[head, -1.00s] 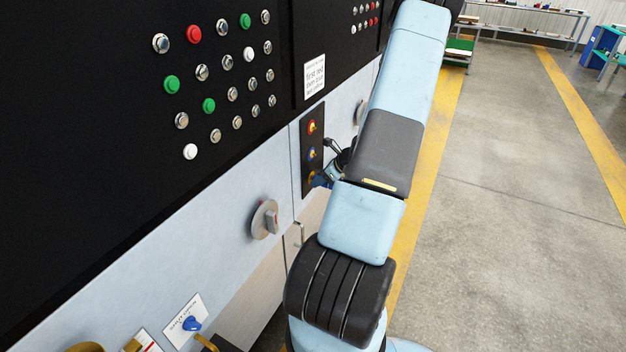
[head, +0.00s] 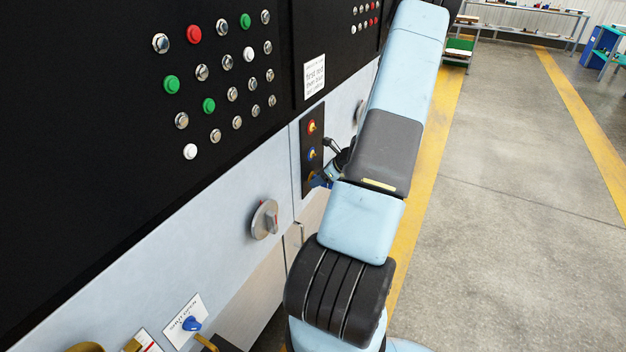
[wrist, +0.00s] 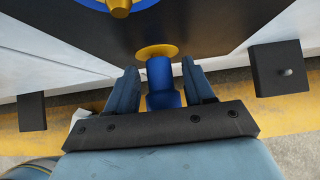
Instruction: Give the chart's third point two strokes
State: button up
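A black strip (head: 308,185) on the machine front carries a red point (head: 311,127) on top and a blue point (head: 311,154) below it, both with yellow centres. The lowest point is mostly hidden behind my wrist in the head view. In the wrist view, a blue-ringed point (wrist: 118,5) is at the top edge; below it a yellow ring (wrist: 157,52) has a blue plunger (wrist: 162,84) sticking out towards me. My gripper (wrist: 160,68) is open, its fingers either side of the plunger with narrow gaps. A white placard (head: 314,75) hangs above the strip; its small print is hard to read.
A black panel with several buttons (head: 209,105) is at left. Black blocks (wrist: 280,68) flank the strip in the wrist view. The floor (head: 500,180) at right is clear.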

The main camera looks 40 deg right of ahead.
jog(key=o, duration=0.3)
jog(key=v, duration=1.3)
jog(key=shift+s+r, duration=0.25)
jog(key=shift+r, duration=0.05)
